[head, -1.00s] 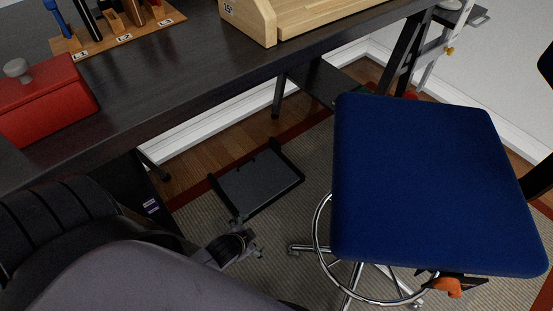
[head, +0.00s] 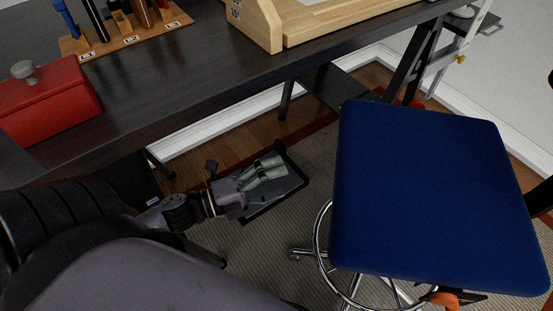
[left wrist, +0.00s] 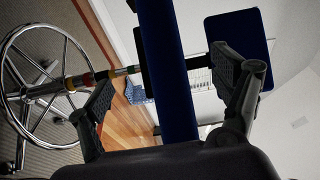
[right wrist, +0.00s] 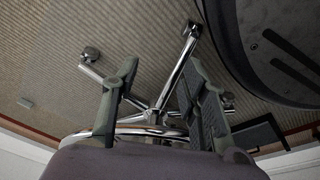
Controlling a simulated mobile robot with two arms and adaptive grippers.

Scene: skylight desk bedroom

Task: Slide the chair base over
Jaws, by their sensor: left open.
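The chair has a blue seat (head: 430,190) at the right of the head view, on a chrome foot ring (head: 318,232) and a wheeled chair base (head: 303,253), partly hidden under the seat. My left gripper (head: 275,170) is open and empty, left of the chair and over a dark floor panel. In the left wrist view the seat's blue edge (left wrist: 168,70) appears between the spread fingers, with the foot ring (left wrist: 10,75) at left. My right gripper (right wrist: 160,68) shows only in its wrist view, fingers apart, with the chair base (right wrist: 178,72) legs and casters beyond.
A dark desk (head: 190,85) spans the upper left, holding a red box (head: 45,105) and a wooden tool rack (head: 130,42). The dark panel (head: 285,192) lies on the rug below my left gripper. A white wall and baseboard (head: 470,120) lie behind the chair.

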